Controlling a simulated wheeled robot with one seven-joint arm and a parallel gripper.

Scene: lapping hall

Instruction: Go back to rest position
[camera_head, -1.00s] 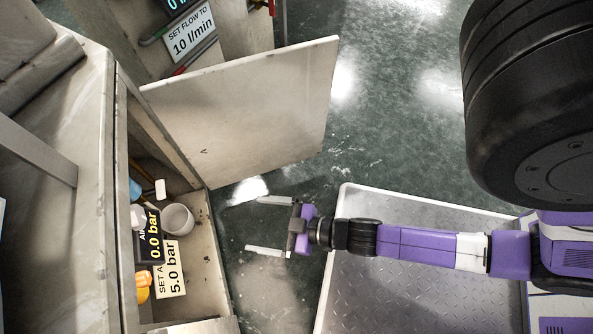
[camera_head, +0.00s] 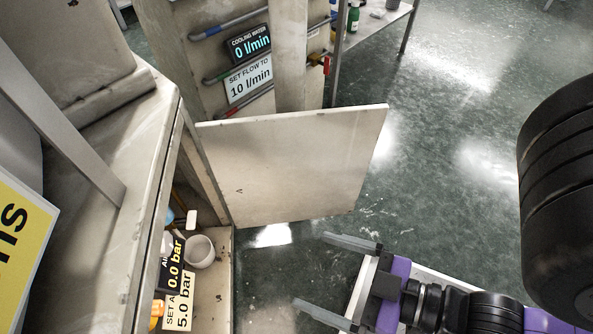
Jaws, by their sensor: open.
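My gripper (camera_head: 338,279) is at the lower middle of the head view, with its two grey fingers apart and nothing between them. It points left toward the open cabinet (camera_head: 219,296) and is clear of it, above the dark green floor. My purple and black arm runs from it to the lower right. The cabinet door (camera_head: 295,168) stands open, above and to the left of the gripper and apart from it.
In the cabinet are a white cup (camera_head: 200,251), a black 0.0 bar display (camera_head: 172,264) and a 5.0 bar sign (camera_head: 180,303). A cooling water display (camera_head: 249,45) and a 10 l/min sign (camera_head: 249,79) are behind. Open floor (camera_head: 440,150) lies right of the door.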

